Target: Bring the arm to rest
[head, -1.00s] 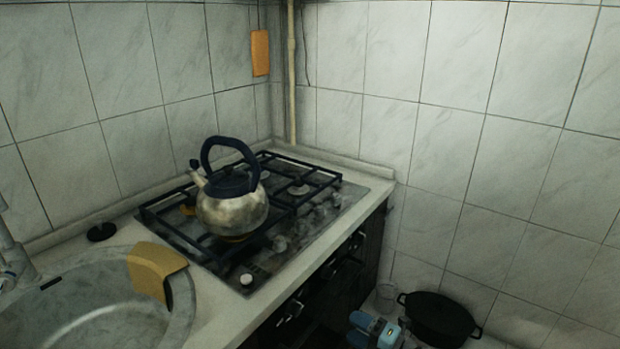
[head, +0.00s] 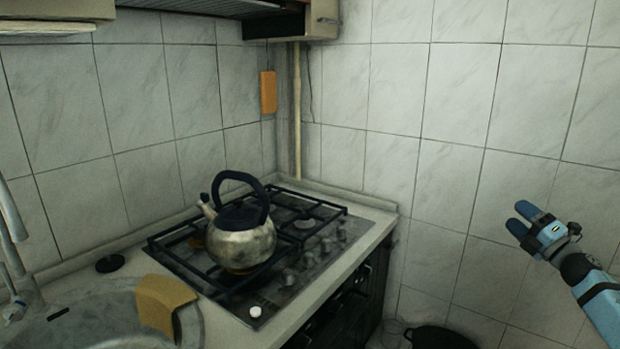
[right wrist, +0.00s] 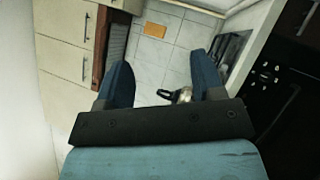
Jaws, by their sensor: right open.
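My right gripper (head: 522,219) is raised in front of the tiled wall at the right of the head view. Its blue fingers are apart and nothing is between them. In the right wrist view the two fingers (right wrist: 166,85) also stand apart, with the kettle seen far off beyond them. My right arm (head: 598,300) comes in from the lower right. My left gripper is not in view.
A steel kettle (head: 243,245) with a dark handle stands on the gas stove (head: 300,262). A sink (head: 90,325) with a tan cloth-like piece (head: 165,303) on its rim is at lower left. A black pot (head: 440,338) sits low by the wall.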

